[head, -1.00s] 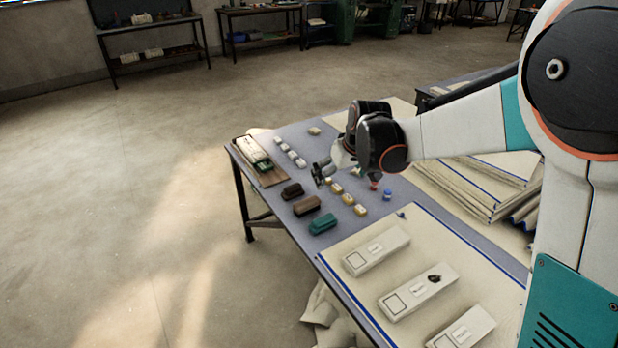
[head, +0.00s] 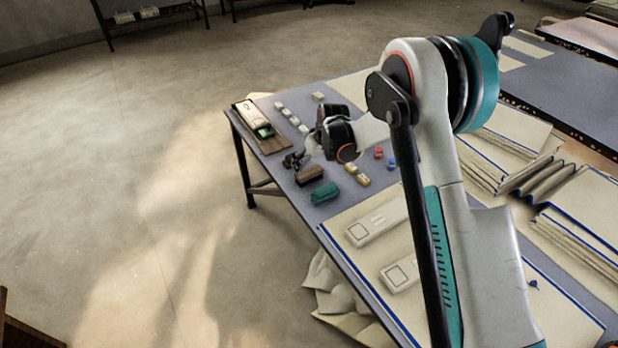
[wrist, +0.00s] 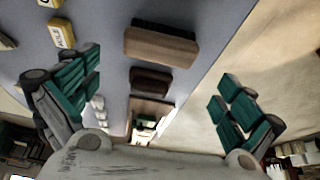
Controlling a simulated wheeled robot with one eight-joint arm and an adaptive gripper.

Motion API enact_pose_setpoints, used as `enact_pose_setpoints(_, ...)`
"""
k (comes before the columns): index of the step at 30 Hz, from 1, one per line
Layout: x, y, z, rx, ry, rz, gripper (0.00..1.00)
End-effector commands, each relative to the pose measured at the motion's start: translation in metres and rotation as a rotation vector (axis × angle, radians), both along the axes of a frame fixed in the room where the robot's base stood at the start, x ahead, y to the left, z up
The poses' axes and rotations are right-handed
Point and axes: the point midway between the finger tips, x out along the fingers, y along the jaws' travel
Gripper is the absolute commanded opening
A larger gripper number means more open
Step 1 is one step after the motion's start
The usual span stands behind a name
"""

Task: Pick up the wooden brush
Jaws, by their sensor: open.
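In the wrist view the wooden brush (wrist: 160,46) is at the upper middle, beyond the gap between the fingers.
The teal block (head: 325,193) lies just in front of the brush. Small yellow blocks (head: 363,180) are to its right. A wooden tray (head: 273,146) with a green-and-white item is at the table's far left corner. Pale cloth (head: 340,240) covers the near part.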

Motion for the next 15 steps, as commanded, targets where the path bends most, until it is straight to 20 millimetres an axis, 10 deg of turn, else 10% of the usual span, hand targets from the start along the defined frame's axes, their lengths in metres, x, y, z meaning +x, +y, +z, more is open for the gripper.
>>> enact_pose_setpoints(15,0.014,0.008,-0.046,0.000,0.000,0.000,1.00)
